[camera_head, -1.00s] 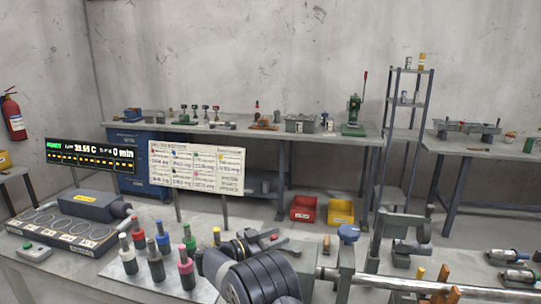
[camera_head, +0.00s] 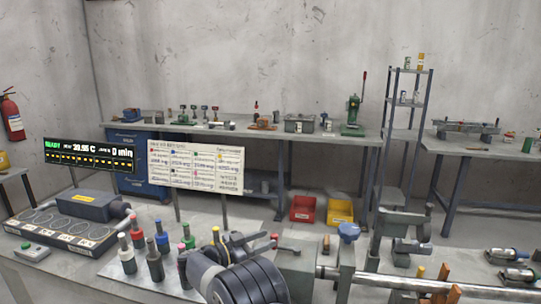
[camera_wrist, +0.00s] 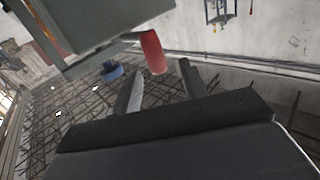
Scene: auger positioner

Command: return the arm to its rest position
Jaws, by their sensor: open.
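My gripper (camera_wrist: 160,82) shows in the wrist view with its two dark fingers spread apart and nothing between them. Beyond the fingertips are a red cylindrical part (camera_wrist: 153,52) and a blue knob (camera_wrist: 112,71); neither appears gripped, though the exact gap is unclear. In the head view my dark arm fills the lower middle, in front of the workbench (camera_head: 75,280).
Several bottles with coloured caps (camera_head: 162,243) stand close left of my arm. A grey fixture block (camera_head: 297,262) and a long metal shaft (camera_head: 400,282) lie to the right. A sign board (camera_head: 197,167) and a display (camera_head: 90,155) stand behind the bottles.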

